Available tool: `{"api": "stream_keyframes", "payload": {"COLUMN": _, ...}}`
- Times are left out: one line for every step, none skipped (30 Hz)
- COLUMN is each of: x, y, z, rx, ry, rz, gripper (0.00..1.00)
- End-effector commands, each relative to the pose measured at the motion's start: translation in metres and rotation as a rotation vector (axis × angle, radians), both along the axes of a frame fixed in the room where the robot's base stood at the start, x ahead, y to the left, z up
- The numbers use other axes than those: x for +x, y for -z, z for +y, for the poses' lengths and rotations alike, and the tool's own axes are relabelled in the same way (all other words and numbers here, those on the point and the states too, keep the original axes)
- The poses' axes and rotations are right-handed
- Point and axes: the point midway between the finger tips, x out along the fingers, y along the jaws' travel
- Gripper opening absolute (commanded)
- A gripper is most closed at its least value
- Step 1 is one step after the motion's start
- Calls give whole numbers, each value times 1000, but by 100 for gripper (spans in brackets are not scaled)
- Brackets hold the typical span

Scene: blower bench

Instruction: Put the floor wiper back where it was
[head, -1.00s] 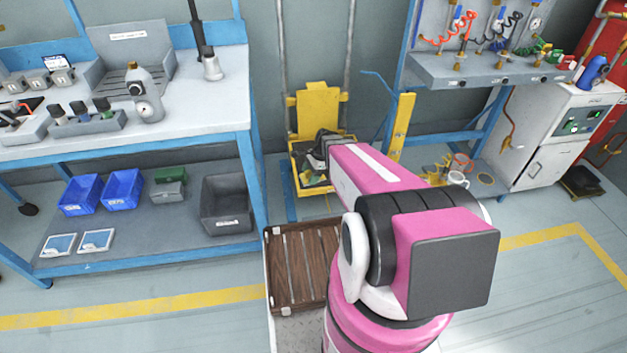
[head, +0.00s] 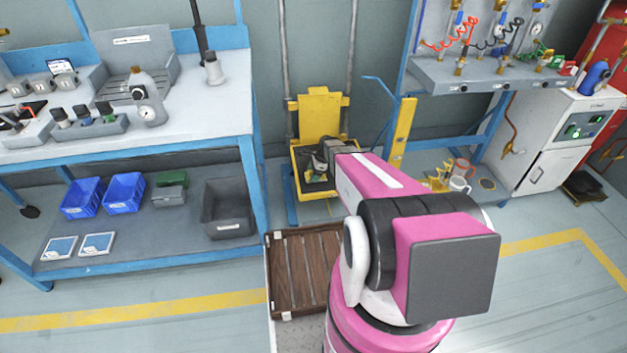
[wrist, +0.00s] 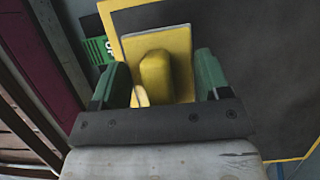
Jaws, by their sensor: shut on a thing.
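My gripper (wrist: 162,78) has green fingers, shut on a yellow piece that I take to be the floor wiper (wrist: 157,72). It shows a flat yellow plate with a raised rounded block between the fingers. In the head view my gripper (head: 318,165) is over the yellow cart tray (head: 296,160), behind my pink arm. The wiper cannot be made out clearly there. In the wrist view the yellow-edged dark tray (wrist: 262,75) lies beyond the wiper; I cannot tell whether they touch.
A brown slatted pallet (head: 305,265) lies in front of the cart. A blue-legged bench (head: 120,150) with bins below stands left. A yellow post (head: 402,130) and a blue-framed gas bench (head: 480,75) stand right. The floor at right is open.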

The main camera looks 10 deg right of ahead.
Motion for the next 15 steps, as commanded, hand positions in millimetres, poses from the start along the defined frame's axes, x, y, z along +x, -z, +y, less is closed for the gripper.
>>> {"api": "stream_keyframes", "payload": {"x": 4, "y": 3, "z": -1, "rx": 0, "ry": 0, "rz": 1, "gripper": 50}}
{"api": "stream_keyframes", "payload": {"x": 4, "y": 4, "z": -1, "rx": 0, "ry": 0, "rz": 1, "gripper": 50}}
{"api": "stream_keyframes", "payload": {"x": 4, "y": 6, "z": -1, "rx": 0, "ry": 0, "rz": 1, "gripper": 50}}
{"api": "stream_keyframes", "payload": {"x": 3, "y": 9, "z": -1, "rx": 0, "ry": 0, "rz": 1, "gripper": 50}}
{"api": "stream_keyframes", "payload": {"x": 3, "y": 12, "z": -1, "rx": 0, "ry": 0, "rz": 1, "gripper": 50}}
{"api": "stream_keyframes", "payload": {"x": 3, "y": 17, "z": -1, "rx": 0, "ry": -1, "rz": 1, "gripper": 50}}
{"api": "stream_keyframes", "payload": {"x": 4, "y": 21, "z": -1, "rx": 0, "ry": -2, "rz": 1, "gripper": 50}}
{"api": "stream_keyframes", "payload": {"x": 4, "y": 26, "z": -1, "rx": 0, "ry": -2, "rz": 1, "gripper": 50}}
{"api": "stream_keyframes", "payload": {"x": 4, "y": 32, "z": -1, "rx": 0, "ry": -2, "rz": 1, "gripper": 50}}
{"api": "stream_keyframes", "payload": {"x": 3, "y": 36, "z": -1, "rx": 0, "ry": -2, "rz": 1, "gripper": 50}}
{"api": "stream_keyframes", "payload": {"x": 3, "y": 39, "z": -1, "rx": 0, "ry": -2, "rz": 1, "gripper": 50}}
{"api": "stream_keyframes", "payload": {"x": 3, "y": 42, "z": -1, "rx": 0, "ry": -1, "rz": 1, "gripper": 50}}
{"api": "stream_keyframes", "payload": {"x": 3, "y": 42, "z": -1, "rx": 0, "ry": -1, "rz": 0, "gripper": 50}}
{"api": "stream_keyframes", "payload": {"x": 3, "y": 42, "z": -1, "rx": 0, "ry": -1, "rz": 0, "gripper": 50}}
{"api": "stream_keyframes", "payload": {"x": 2, "y": 42, "z": -1, "rx": 0, "ry": -1, "rz": 0, "gripper": 50}}
